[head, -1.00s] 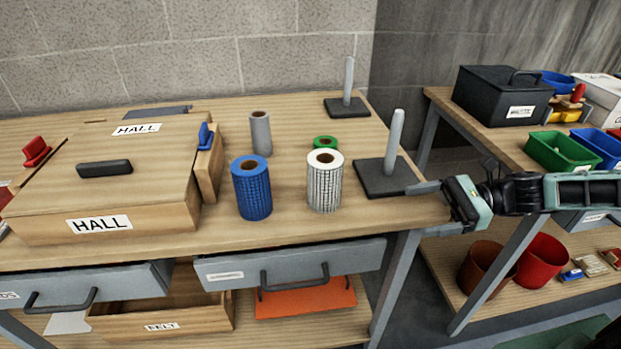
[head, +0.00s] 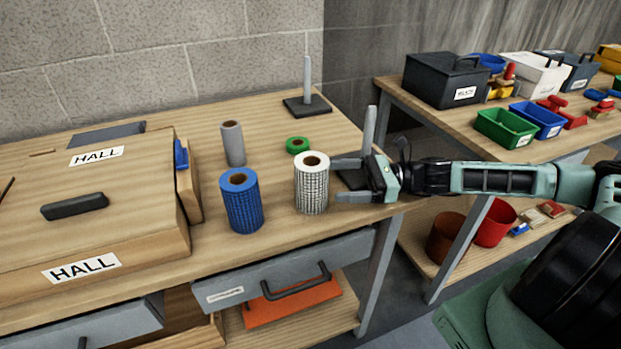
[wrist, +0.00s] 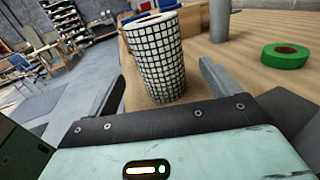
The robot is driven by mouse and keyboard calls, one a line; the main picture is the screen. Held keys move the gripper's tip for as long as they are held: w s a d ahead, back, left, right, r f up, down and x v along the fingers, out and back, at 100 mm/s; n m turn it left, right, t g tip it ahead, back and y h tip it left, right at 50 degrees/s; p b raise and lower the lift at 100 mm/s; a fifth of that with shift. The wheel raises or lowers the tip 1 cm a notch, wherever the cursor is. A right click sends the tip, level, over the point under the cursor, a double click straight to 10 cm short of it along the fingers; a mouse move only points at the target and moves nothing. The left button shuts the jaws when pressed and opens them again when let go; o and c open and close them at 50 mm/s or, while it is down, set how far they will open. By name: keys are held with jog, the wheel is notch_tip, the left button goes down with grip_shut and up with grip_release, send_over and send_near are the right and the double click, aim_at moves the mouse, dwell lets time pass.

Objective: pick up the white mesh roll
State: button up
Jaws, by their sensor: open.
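The white mesh roll (head: 312,184) stands upright on the wooden bench, white with a dark grid and a brown core. It also shows in the wrist view (wrist: 158,62), ahead of my gripper and between the lines of its two fingers. My gripper (head: 340,181) comes in from the right with its fingers apart, tips close to the roll's right side. In the wrist view my gripper (wrist: 160,90) is open and empty. I cannot tell whether a finger touches the roll.
A blue mesh roll (head: 241,202) stands left of the white one. A grey roll (head: 233,145) and a green tape roll (head: 297,145) are behind. A post on a dark base (head: 369,132) stands partly behind my gripper. A HALL box (head: 120,235) fills the left.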

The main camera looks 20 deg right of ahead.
aim_at(304, 179)
jog(key=x, duration=0.3)
jog(key=shift+w+a+p, duration=0.1)
jog(key=shift+a+p, duration=0.1)
jog(key=shift+p, duration=0.15)
jog(key=x, duration=0.1)
jog(key=p+x, duration=0.1)
jog(key=x, duration=0.1)
jog(key=p+x, duration=0.1)
jog(key=shift+a+r, duration=0.35)
jog(key=shift+w+a+f, duration=0.1)
jog(key=shift+w+a, duration=0.05)
jog(key=shift+a, duration=0.2)
jog(key=c, duration=1.3)
